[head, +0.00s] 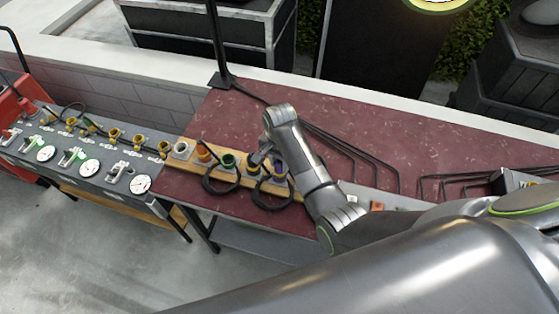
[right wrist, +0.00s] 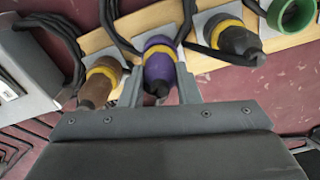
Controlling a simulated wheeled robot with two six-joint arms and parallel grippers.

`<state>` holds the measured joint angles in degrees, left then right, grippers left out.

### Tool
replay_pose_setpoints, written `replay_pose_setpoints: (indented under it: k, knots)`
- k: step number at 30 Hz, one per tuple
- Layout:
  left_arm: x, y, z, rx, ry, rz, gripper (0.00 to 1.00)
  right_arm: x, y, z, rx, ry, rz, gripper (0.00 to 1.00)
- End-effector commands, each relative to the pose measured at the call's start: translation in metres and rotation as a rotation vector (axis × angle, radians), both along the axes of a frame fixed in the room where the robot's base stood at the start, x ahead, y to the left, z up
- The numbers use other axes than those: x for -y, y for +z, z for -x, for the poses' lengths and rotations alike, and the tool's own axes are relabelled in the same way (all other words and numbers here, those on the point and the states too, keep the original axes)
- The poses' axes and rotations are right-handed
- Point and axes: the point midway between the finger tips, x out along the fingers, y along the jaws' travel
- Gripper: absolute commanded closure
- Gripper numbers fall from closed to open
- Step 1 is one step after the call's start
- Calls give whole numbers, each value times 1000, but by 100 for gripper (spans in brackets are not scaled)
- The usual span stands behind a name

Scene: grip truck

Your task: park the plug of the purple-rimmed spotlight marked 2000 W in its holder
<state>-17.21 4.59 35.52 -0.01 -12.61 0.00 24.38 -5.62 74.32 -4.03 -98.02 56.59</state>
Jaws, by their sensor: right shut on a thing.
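The purple plug (right wrist: 158,68) with a yellow collar is between the two fingers of my right gripper (right wrist: 160,92) in the right wrist view. The gripper is shut on it. The plug is lined up with a pale holder plate (right wrist: 150,17) on the wooden strip; I cannot tell how deep it sits. In the head view my right gripper (head: 262,160) is low over the strip, right of the green holder (head: 227,160). The arm hides part of the strip there. The purple-rimmed spotlight is not in view. My left gripper is not in view.
A brown plug (right wrist: 100,80) and a dark grey plug (right wrist: 235,40) stand close on either side, with black cables looping around. A green ring (right wrist: 291,14) is beyond. A grey panel with dials (head: 90,150) stands left. The red tabletop (head: 250,105) behind the strip is mostly clear.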

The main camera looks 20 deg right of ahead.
Motion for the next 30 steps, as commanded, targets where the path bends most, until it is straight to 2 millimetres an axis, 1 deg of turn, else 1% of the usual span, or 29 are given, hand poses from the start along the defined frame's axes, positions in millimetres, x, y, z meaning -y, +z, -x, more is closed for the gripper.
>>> replay_pose_setpoints:
  k: [6,7,12,17,18,21,30]
  knots:
    - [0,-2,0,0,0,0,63,0,-4,0,0,0,0,96]
    - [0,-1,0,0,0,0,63,0,-4,0,0,0,0,67]
    - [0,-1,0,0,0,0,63,0,-3,0,0,0,0,45]
    - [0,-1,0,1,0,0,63,0,-3,0,0,0,0,45]
    - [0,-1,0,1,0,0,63,0,-4,0,0,0,0,44]
    - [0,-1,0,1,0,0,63,0,-4,0,0,0,0,31]
    - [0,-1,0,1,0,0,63,0,-2,0,0,0,0,31]
